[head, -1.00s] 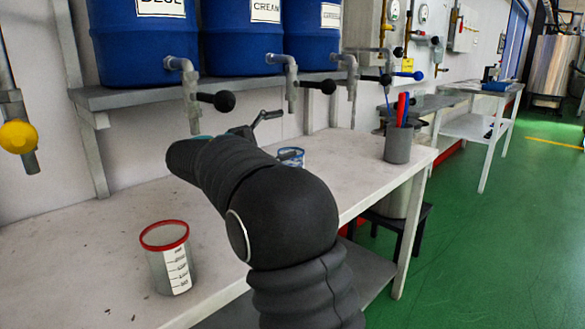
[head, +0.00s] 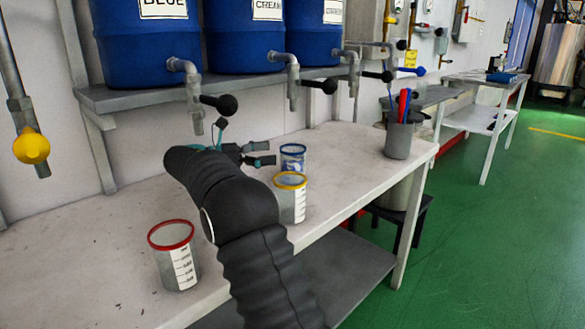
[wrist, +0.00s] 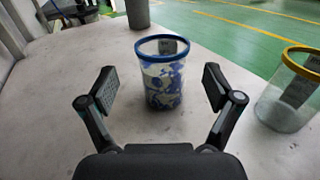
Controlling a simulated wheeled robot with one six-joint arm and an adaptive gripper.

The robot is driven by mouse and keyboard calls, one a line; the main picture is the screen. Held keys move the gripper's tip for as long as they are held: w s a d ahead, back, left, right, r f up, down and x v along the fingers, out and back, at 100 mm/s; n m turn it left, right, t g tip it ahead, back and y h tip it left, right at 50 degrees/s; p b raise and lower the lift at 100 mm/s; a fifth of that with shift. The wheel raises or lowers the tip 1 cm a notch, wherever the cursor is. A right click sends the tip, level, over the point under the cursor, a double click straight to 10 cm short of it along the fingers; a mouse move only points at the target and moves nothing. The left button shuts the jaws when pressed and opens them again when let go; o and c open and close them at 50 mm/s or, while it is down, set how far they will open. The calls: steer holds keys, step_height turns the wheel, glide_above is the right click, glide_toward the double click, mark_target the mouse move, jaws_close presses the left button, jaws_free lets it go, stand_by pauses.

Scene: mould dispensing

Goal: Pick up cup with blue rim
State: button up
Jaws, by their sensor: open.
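The cup with the blue rim (head: 292,158) stands upright on the white table (head: 352,153), with blue and white patches on its wall. In the wrist view the blue-rimmed cup (wrist: 161,75) is straight ahead, just beyond my fingertips and centred between them. My gripper (wrist: 160,85) is open and empty, its two fingers spread to either side in front of the cup. In the head view my gripper (head: 262,154) is to the left of the cup, partly hidden behind my arm.
A yellow-rimmed cup (head: 291,198) stands close by, at the right in the wrist view (wrist: 290,92). A red-rimmed cup (head: 175,256) is at front left. A grey pen holder (head: 398,141) stands beyond the blue-rimmed cup. Taps (head: 290,80) hang above the table.

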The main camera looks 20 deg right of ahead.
mark_target(301, 150)
steer(key=d, duration=0.1)
steer(key=d+b, duration=0.1)
steer(key=shift+s+d+f+b, duration=0.25)
steer(key=shift+d+f+b, duration=0.1)
steer(key=shift+d, duration=0.05)
steer(key=shift+s+d+r+b, duration=0.1)
steer(key=shift+d+b, duration=0.1)
steer(key=shift+d, duration=0.15)
steer(key=shift+s+d+r+b, duration=0.1)
steer(key=shift+d+b, duration=0.1)
steer(key=shift+d, duration=0.15)
steer(key=shift+s+d+f+b, duration=0.1)
steer(key=shift+d+f+b, duration=0.15)
steer(key=shift+d+b, duration=0.45)
steer(key=d+b, duration=0.1)
steer(key=b, duration=0.1)
steer(key=d+b, duration=0.2)
steer(key=shift+s, duration=0.35)
steer(key=shift+d+r, duration=0.2)
steer(key=shift+d, duration=0.1)
steer(key=shift+r, duration=0.1)
steer(key=c, duration=1.4)
